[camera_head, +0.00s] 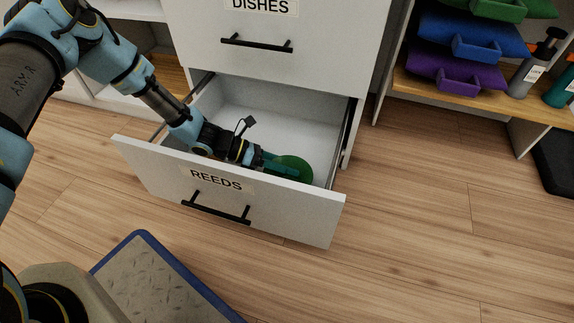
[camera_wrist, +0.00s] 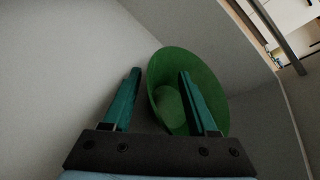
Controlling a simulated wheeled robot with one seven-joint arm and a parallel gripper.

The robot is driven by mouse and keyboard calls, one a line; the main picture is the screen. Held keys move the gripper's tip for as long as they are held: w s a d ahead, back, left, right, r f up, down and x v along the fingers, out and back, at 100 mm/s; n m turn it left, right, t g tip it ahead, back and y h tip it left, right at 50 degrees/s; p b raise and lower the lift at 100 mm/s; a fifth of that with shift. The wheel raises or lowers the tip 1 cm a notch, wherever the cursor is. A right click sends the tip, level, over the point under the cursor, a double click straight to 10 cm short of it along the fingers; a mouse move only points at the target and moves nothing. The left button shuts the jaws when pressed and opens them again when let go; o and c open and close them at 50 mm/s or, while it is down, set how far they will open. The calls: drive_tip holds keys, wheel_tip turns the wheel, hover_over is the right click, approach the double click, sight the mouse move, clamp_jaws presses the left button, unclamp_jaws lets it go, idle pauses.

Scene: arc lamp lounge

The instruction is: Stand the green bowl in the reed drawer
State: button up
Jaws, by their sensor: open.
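The green bowl (camera_head: 295,168) is inside the open drawer labelled REEDS (camera_head: 170,165), toward its right front corner. In the wrist view the bowl (camera_wrist: 188,90) shows its hollow side and looks tilted in that view; its underside contact is hidden. My gripper (camera_head: 275,165) reaches down into the drawer at the bowl. In the wrist view my gripper (camera_wrist: 160,85) is open, with the right finger over the bowl's inside and the left finger outside its rim. I cannot tell whether either finger touches it.
A closed drawer labelled DISHES (camera_head: 258,45) is directly above. A shelf (camera_head: 460,92) at right holds purple and blue bins and bottles. A dark mat (camera_head: 555,160) lies at the far right. The wood floor right of the drawer is clear.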

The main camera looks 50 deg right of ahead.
drive_tip(key=p+v, duration=0.3)
drive_tip(key=v, duration=0.4)
drive_tip(key=shift+d+r, duration=0.1)
drive_tip(key=shift+w, duration=0.2)
